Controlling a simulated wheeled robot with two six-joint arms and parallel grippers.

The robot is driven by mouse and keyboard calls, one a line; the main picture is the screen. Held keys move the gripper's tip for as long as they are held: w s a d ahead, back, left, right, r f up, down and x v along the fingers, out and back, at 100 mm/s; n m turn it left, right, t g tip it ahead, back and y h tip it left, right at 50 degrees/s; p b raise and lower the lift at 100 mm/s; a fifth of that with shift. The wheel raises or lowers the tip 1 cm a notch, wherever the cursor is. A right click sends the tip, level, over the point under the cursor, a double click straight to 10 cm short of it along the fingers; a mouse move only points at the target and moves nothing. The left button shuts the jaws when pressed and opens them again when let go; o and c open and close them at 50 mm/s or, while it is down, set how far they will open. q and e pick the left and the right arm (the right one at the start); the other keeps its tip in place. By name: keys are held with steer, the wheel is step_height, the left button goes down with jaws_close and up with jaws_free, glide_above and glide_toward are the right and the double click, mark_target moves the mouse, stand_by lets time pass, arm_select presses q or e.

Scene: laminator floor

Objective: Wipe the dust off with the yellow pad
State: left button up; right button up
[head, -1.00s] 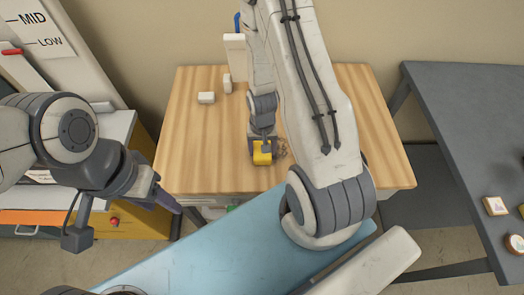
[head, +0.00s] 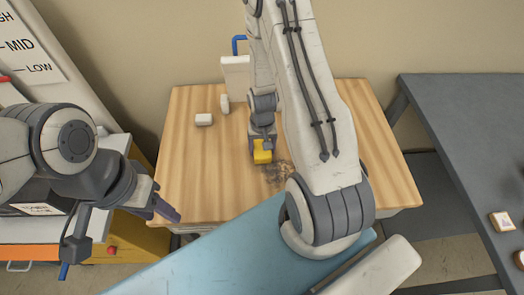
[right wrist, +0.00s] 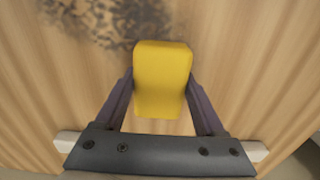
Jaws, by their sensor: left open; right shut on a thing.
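The yellow pad (head: 262,152) is held by my right gripper (head: 262,147), low over the wooden table (head: 190,170). In the right wrist view the pad (right wrist: 162,80) sits between the two fingers of the gripper (right wrist: 161,92). I cannot tell whether the pad touches the wood. The dust (head: 277,172) is a dark speckled patch just right of the pad in the head view. It also shows beyond the pad in the right wrist view (right wrist: 115,20). My left gripper (head: 168,210) is open and empty at the left, off the table's left front corner.
A grey table (head: 470,130) with small items stands at the right. A panel marked MID and LOW (head: 30,50) is at the left.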

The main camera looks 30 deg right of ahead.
step_height(320, 180, up, 3)
steer(key=shift+w+f+p, duration=0.1)
steer(key=shift+f+p, duration=0.05)
steer(key=shift+p, duration=0.95)
steer(key=shift+w+d+r+p, duration=0.1)
steer(key=shift+w+r+p, duration=0.05)
steer(key=shift+r+p, duration=1.85)
steer(key=shift+r, duration=0.4)
